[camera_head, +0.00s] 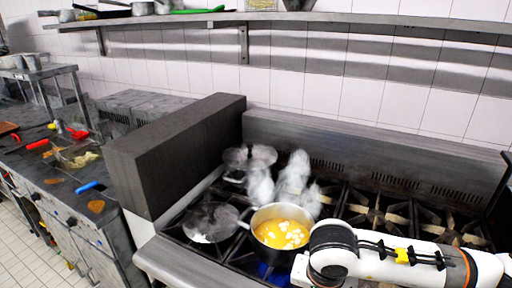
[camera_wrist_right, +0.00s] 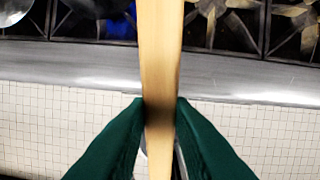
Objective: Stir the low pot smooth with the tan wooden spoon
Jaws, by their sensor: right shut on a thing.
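The low pot (camera_head: 257,238) stands on the stove, holding orange-yellow liquid with several white lumps in it. The tan wooden spoon (camera_wrist_right: 160,50) shows in the right wrist view as a long pale handle running from the top edge downward. My right gripper (camera_wrist_right: 160,105) has its green fingers shut on this handle. The spoon's head is out of that view, and I cannot make out the spoon in the head view. My right arm comes in from the right, just beside the pot, and its gripper is hidden there. My left gripper is not in view.
White steam (camera_head: 292,180) rises behind the pot, and a blue flame (camera_head: 268,273) burns below it. A dark partition (camera_head: 175,150) stands left of the stove. A shelf (camera_head: 330,17) runs overhead. Burners at right are bare.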

